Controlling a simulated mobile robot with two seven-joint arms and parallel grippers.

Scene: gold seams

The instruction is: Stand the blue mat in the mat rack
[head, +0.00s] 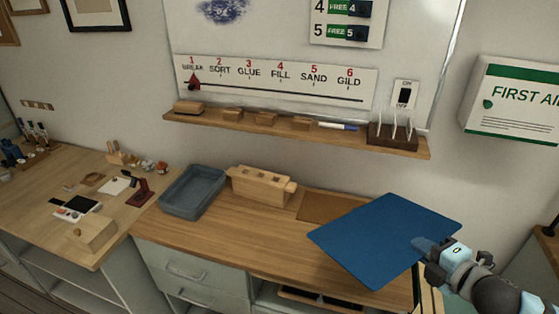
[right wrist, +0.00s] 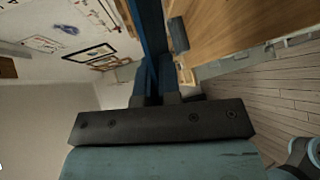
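The blue mat (head: 385,240) is a flat, thin sheet above the right end of the wooden counter in the head view. My right gripper (head: 425,246) is shut on its right edge. In the right wrist view the mat (right wrist: 152,45) shows nearly edge-on, running out from between the fingertips (right wrist: 157,97). A dark wooden rack with thin white uprights (head: 393,136), which looks like the mat rack, stands at the right end of the wall shelf, behind and above the mat. No mat shows in it. My left gripper is out of view.
The wall shelf (head: 285,124) also holds wooden blocks and a marker. On the counter (head: 235,232) are a blue-grey tray (head: 193,192), a wooden block with holes (head: 260,186) and a brown mat (head: 325,207). A first-aid box (head: 515,98) hangs at right.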

